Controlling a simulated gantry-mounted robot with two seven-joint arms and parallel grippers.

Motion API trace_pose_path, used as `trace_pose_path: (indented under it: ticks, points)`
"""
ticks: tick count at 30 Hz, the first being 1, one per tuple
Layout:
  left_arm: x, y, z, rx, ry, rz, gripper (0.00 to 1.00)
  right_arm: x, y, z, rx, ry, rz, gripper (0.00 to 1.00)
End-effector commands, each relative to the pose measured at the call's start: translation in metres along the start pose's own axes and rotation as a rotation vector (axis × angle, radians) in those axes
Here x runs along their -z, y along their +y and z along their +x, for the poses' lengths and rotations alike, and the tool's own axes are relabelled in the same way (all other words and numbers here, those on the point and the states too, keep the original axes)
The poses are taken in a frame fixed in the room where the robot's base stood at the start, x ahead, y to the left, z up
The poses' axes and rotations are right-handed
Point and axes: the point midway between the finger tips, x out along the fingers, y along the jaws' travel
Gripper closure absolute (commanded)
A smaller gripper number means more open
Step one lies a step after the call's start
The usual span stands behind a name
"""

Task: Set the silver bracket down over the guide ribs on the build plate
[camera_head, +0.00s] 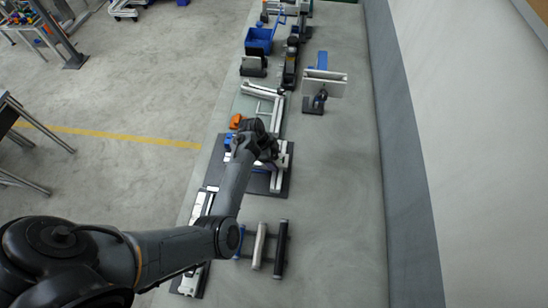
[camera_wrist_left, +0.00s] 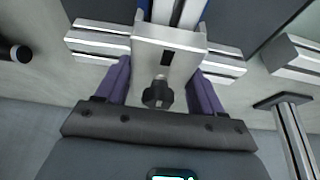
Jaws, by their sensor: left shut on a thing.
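The silver bracket (camera_wrist_left: 170,48) is a pale metal block with a dark slot and a black knob. In the left wrist view it sits between the purple fingers of my left gripper (camera_wrist_left: 161,72), which is shut on it. A silver grooved rail (camera_wrist_left: 98,40) runs crosswise behind it and shows on both sides; I cannot tell whether they touch. In the head view my left gripper (camera_head: 270,158) is over the dark build plate (camera_head: 258,185), and the arm hides much of both. I cannot make out the guide ribs clearly. My right gripper is not in view.
A rack with blue, white and black bars (camera_head: 260,250) lies nearer on the bench. A silver frame (camera_head: 262,92) and an orange part (camera_head: 235,121) lie beyond the plate. A blue bin (camera_head: 260,40) stands farther back. The bench right of the plate is clear.

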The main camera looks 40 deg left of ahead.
Motion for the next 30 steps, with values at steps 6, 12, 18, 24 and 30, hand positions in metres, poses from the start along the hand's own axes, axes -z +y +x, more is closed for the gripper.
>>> trace_pose_path:
  ticks: [6,12,18,24,30]
  points:
    - [-0.001,-0.001,0.003,0.001,0.0,0.0,0.74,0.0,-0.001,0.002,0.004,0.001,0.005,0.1]
    - [-0.002,-0.001,0.006,0.002,0.0,0.0,0.74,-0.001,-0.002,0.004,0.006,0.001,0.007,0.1]
    - [-0.004,0.0,0.009,0.001,0.0,0.0,0.74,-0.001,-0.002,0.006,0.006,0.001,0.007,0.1]
    - [-0.006,0.001,0.013,0.001,-0.001,-0.001,0.74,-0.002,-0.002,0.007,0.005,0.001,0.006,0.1]
    - [-0.008,0.002,0.015,-0.003,-0.002,-0.003,0.74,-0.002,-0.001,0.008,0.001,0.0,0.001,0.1]
